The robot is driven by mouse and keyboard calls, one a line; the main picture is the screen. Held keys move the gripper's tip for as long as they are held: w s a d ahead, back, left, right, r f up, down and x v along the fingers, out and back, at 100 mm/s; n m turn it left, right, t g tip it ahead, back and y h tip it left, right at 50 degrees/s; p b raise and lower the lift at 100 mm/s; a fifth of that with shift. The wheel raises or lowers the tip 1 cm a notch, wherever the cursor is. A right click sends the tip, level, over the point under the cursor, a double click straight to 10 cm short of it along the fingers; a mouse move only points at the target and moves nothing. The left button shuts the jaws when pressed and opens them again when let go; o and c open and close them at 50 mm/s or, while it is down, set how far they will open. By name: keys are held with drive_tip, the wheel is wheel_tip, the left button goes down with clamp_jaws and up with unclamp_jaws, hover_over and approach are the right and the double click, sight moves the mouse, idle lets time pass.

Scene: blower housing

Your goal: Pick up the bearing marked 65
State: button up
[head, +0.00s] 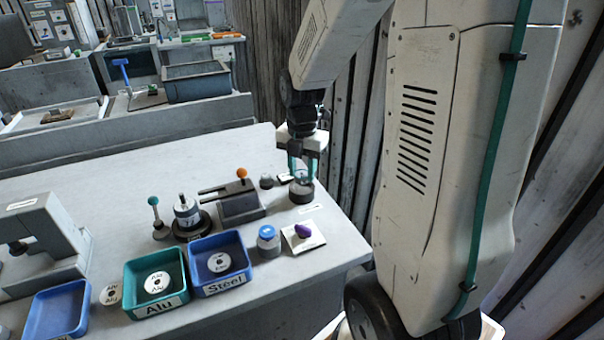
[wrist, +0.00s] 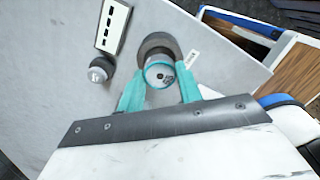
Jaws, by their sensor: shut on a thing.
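My gripper (head: 302,170) is at the far right end of the bench. Its two teal fingers, also in the wrist view (wrist: 161,88), are shut on a small round metal bearing (wrist: 159,73) with a dark centre. The bearing is over a dark round stand (head: 301,194), which also shows in the wrist view (wrist: 158,43); I cannot tell whether they touch. No number is readable on the held bearing. Another silver cylindrical part (head: 187,213) stands on a dark base further left, with a mark I cannot read surely.
A grey fixture with an orange knob (head: 241,196) stands left of my gripper. A blue-topped jar (head: 268,240) and a white card with a purple item (head: 303,235) are in front. A green Alu tray (head: 133,290) and blue Steel tray (head: 197,280) lie front left.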

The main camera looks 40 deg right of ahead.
sight(302, 174)
drive_tip(key=shift+r, duration=1.8)
